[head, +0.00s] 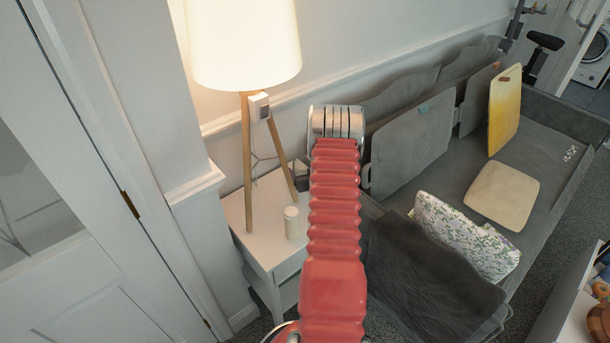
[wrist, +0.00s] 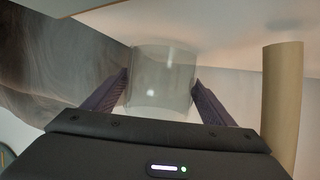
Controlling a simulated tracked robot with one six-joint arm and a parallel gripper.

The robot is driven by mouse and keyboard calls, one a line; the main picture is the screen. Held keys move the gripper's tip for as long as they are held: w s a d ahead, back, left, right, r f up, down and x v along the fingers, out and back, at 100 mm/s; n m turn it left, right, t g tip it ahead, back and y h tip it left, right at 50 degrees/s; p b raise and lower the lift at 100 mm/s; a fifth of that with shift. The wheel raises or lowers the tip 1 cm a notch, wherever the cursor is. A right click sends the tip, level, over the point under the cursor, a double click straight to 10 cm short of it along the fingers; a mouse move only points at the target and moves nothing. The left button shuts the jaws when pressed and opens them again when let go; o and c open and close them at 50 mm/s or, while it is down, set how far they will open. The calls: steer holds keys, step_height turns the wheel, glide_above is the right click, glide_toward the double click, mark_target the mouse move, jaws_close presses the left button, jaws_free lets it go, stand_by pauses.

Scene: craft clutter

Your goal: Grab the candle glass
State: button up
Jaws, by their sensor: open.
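The candle glass (wrist: 161,92) is a clear, see-through vessel in the middle of the wrist view. My gripper (wrist: 159,76) is open, with one dark finger on each side of the glass. The fingertips appear close to its sides; I cannot tell whether they touch it. In the head view I cannot make out the glass; my red arm covers part of that area.
A lamp (head: 243,45) with wooden legs stands on a white side table (head: 262,243). One wooden leg (wrist: 283,105) is close right of my gripper in the wrist view. A small white cylinder (head: 291,222) stands on the table. A grey sofa (head: 405,150) with cushions is to the right.

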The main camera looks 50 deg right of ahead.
steer(key=shift+c, duration=0.7)
steer(key=c, duration=0.9)
steer(key=shift+r, duration=0.15)
steer(key=shift+c, duration=0.2)
step_height(320, 180, up, 10)
stand_by(0.4)
